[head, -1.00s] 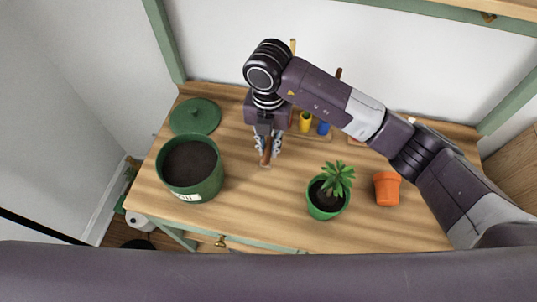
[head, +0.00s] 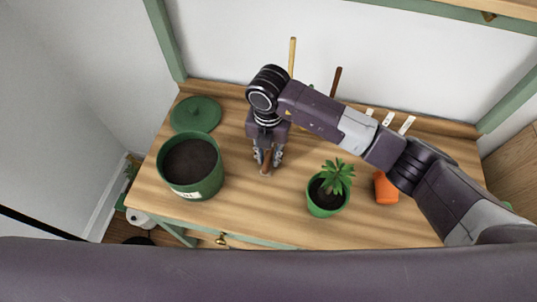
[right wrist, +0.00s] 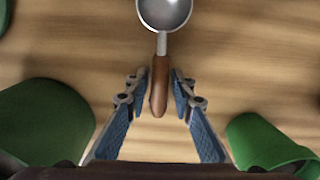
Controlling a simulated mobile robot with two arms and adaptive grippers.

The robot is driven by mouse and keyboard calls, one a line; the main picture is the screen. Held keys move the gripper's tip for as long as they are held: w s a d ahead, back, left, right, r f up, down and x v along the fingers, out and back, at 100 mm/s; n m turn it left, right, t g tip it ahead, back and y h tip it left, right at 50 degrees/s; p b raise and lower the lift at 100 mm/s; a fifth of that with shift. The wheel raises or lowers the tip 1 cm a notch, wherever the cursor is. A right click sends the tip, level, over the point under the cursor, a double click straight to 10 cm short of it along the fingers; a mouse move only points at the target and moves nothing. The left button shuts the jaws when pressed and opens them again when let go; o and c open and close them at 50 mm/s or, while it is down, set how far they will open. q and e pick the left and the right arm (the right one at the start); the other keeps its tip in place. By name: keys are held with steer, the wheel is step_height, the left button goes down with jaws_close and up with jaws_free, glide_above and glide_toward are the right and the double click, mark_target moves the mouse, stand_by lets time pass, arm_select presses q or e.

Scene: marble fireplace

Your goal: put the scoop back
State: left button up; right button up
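The scoop shows in the right wrist view with a round metal bowl (right wrist: 165,12) cut off by the top edge and a brown wooden handle (right wrist: 160,82). In the head view only its brown handle (head: 266,168) shows, low over the wooden bench top; the arm hides the rest. My right gripper (head: 267,158) points down over the handle. In the right wrist view its blue-padded fingers (right wrist: 158,92) stand open on either side of the handle, with a gap at each side. My left gripper is not in view.
A green pot of soil (head: 192,168) stands left of the gripper, with a green lid (head: 196,114) behind it. A potted plant (head: 326,200) and an orange pot (head: 385,190) stand to the right. Upright handles (head: 336,82) and white tags (head: 388,118) show behind my arm.

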mark_target(269, 156)
steer(key=shift+o, duration=0.7)
steer(key=shift+r, duration=0.1)
steer(key=shift+r, duration=0.2)
step_height(269, 156, up, 12)
steer(key=b, duration=0.2)
steer(key=shift+f, duration=0.1)
